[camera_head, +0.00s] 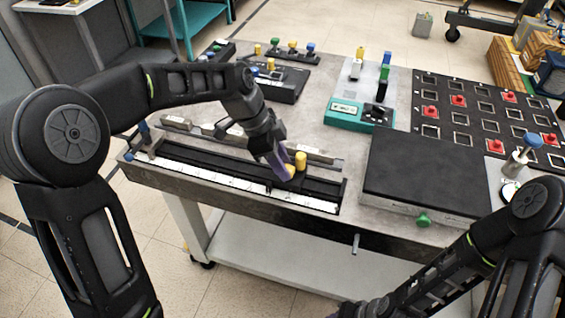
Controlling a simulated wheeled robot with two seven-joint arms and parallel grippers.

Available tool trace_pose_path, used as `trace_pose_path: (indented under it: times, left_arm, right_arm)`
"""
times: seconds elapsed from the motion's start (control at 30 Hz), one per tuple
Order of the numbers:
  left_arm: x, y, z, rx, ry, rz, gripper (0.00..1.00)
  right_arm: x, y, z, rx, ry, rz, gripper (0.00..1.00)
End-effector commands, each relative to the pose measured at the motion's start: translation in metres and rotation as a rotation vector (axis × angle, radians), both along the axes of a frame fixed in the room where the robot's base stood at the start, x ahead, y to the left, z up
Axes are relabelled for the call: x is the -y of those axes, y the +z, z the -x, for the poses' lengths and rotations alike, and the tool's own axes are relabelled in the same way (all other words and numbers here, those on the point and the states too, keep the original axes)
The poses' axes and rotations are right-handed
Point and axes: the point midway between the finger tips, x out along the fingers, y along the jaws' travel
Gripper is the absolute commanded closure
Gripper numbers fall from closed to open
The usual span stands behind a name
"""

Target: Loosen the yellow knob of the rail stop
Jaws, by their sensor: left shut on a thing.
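The rail stop (299,179) is a small dark block near the right end of a long black rail (215,163) with a white scale strip along its front. A yellow knob (291,170) shows at the purple fingertips of my left gripper (285,172), which reaches down from the upper left and is shut on it. A second yellow cylinder (301,160) stands upright just right of the fingers. The fingers hide part of the gripped knob. My right arm comes in at the lower right; its gripper is not in view.
Right of the rail lies a large dark flat-topped box (424,172) with a green knob (423,220). Behind stand a teal instrument (358,115), a black socket board (478,118) with red pieces, and small coloured knobs. A metal bar (205,130) lies behind the rail.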

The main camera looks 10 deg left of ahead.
Motion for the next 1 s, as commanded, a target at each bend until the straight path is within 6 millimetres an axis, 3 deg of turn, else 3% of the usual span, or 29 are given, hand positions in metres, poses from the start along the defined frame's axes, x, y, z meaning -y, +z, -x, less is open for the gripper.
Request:
trace_pose_path:
  times: [0.13, 0.57, 1.0]
  left_arm:
    - [0.0, 0.0, 0.0, 0.001, 0.0, 0.0, 1.0]
    - [0.0, 0.0, 0.0, 0.001, 0.037, 0.0, 1.0]
    - [0.001, -0.002, 0.003, 0.004, 0.301, 0.0, 1.0]
  right_arm:
    - [0.0, 0.0, 0.0, 0.0, 0.0, 0.0, 0.64]
    - [0.0, -0.004, 0.0, 0.0, 0.0, 0.0, 0.64]
    - [0.0, -0.022, 0.0, 0.001, 0.0, 0.0, 0.64]
